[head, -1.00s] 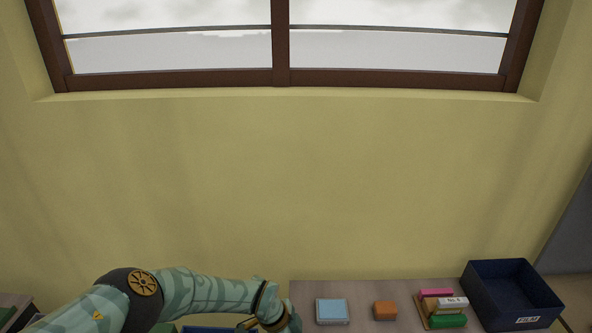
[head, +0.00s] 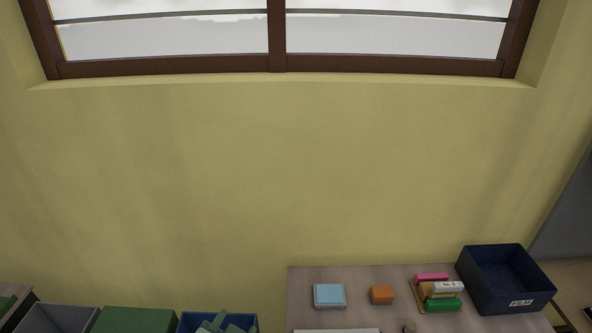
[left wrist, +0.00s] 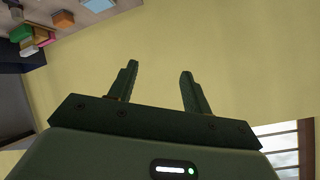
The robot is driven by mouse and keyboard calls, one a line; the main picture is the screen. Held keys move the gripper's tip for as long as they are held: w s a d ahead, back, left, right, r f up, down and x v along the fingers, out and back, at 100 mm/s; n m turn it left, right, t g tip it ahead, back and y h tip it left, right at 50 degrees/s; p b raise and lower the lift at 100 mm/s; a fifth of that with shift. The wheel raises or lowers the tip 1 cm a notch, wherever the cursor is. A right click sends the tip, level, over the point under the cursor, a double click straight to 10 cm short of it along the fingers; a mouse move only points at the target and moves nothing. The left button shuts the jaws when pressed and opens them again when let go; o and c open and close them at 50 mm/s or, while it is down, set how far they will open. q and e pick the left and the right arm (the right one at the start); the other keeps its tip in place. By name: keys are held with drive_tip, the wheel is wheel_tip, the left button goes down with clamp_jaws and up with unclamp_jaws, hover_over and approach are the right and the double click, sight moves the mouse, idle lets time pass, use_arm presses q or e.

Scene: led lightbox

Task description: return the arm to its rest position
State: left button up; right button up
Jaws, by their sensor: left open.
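My left gripper (left wrist: 158,68) shows in the left wrist view. Its two dark green fingers stand apart with nothing between them, against the plain yellow wall. My left arm and gripper are out of the head view. My right gripper is in neither view.
The table (head: 300,285) at the lower right holds a light blue block (head: 329,295), an orange block (head: 381,294), a small rack of coloured pieces (head: 438,292) and a dark blue box (head: 503,278). Grey (head: 58,320), green (head: 136,319) and blue (head: 217,325) bins stand at the lower left.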

use_arm(q)
drive_tip(key=s+a+f+m+g+y, duration=0.1)
drive_tip(key=s+a+g+y, duration=0.15)
drive_tip(key=s+a, duration=0.45)
drive_tip(key=s+a+g+y, duration=0.2)
drive_tip(key=s+a+y, duration=0.15)
drive_tip(key=a, duration=0.75)
drive_tip(key=s+d+f+g+h+b, duration=0.15)
drive_tip(key=f+b, duration=0.25)
drive_tip(key=f, duration=1.3)
drive_tip(key=s+d+f+g+h+b, duration=0.1)
drive_tip(key=s+d+f+h+b, duration=0.3)
drive_tip(key=f, duration=1.3)
drive_tip(key=s+f+n+g+b, duration=0.1)
drive_tip(key=s+f+b, duration=0.4)
drive_tip(key=s+f, duration=0.4)
drive_tip(key=s+a+f+n+g+b, duration=0.1)
drive_tip(key=s+f+b, duration=0.4)
drive_tip(key=s+f, duration=0.5)
wheel_tip(320, 180, down, 7)
drive_tip(key=shift+s+a+f+n+g, duration=0.15)
drive_tip(key=shift+f+n+g, duration=0.05)
drive_tip(key=shift+n+g, duration=0.55)
